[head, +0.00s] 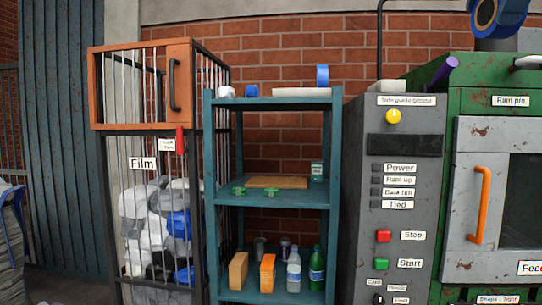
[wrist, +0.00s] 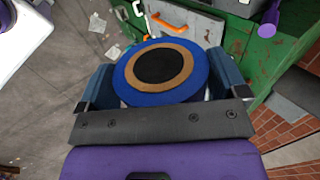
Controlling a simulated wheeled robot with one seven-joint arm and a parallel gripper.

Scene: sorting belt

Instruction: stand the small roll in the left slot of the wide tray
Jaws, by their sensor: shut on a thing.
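In the wrist view a blue roll (wrist: 198,88) with a brown core ring and a dark centre sits between the two blue fingers of my gripper (wrist: 161,76), which is shut on it. Its round end faces the wrist camera. The roll also shows at the top right edge of the head view (head: 487,14), high in front of the green machine. I cannot tell its size against other rolls. No slotted tray is clearly visible. A flat pale piece (head: 298,92) lies on top of the teal shelf, but I cannot tell whether it is the wide tray.
Another blue roll (head: 322,76) stands on the teal shelf (head: 272,197). Lower down are a brown board (head: 277,182), cartons and bottles. A barred film cage (head: 160,215) stands left. A grey control panel (head: 398,225) and green machine (head: 459,102) stand right.

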